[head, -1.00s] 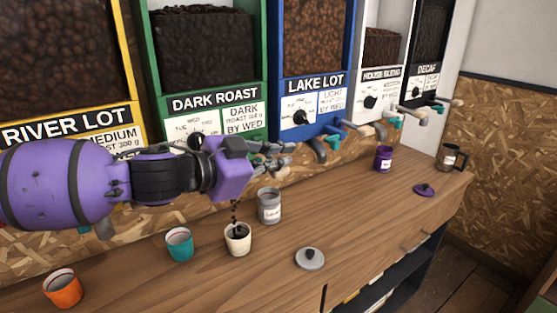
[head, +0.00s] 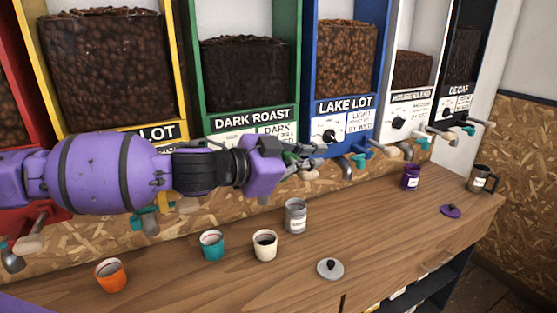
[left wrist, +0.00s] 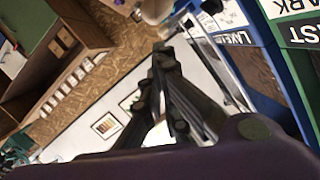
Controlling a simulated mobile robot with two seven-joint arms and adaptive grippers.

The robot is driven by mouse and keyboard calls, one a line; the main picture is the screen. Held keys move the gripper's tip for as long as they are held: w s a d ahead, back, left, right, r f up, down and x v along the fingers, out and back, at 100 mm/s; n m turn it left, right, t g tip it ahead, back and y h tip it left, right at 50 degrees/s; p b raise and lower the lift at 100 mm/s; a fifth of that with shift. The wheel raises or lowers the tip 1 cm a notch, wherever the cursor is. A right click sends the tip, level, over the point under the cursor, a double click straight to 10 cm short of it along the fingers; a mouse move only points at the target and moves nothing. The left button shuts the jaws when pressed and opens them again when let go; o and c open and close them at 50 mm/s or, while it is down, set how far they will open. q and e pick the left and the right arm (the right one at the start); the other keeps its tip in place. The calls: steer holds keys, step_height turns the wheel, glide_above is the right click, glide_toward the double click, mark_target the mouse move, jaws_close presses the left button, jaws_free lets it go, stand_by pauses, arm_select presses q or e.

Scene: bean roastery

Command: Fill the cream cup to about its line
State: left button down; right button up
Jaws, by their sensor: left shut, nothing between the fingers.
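The cream cup (head: 265,247) stands upright on the wooden counter below the green dark roast bin (head: 250,118). Dark beans show inside it below the rim; I cannot make out its line. No falling beans are visible now. My left gripper (head: 314,157) is shut and empty, above and to the right of the cup, at the height of the bin spouts. Its fingers also show together in the left wrist view (left wrist: 178,90). My arm and wrist hide the dark roast spout and handle. My right gripper is not in view.
A teal cup (head: 212,246) and an orange cup (head: 111,276) stand left of the cream cup. A grey canister (head: 296,217) is close behind it, and a grey lid (head: 330,269) lies to the right. A purple canister (head: 411,178) and a mug (head: 481,179) stand farther right.

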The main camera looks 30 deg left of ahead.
arm_select(q)
steer(key=f+p+v, duration=0.2)
steer(key=p+v, duration=0.2)
steer(key=v, duration=0.5)
steer(key=shift+a+r, duration=0.45)
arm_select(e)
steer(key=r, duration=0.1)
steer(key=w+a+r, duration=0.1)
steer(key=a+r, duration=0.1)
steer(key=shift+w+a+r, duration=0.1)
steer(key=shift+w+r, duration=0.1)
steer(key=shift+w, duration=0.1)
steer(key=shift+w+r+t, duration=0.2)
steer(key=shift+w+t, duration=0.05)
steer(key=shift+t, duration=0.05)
arm_select(q)
steer(key=shift+f, duration=0.1)
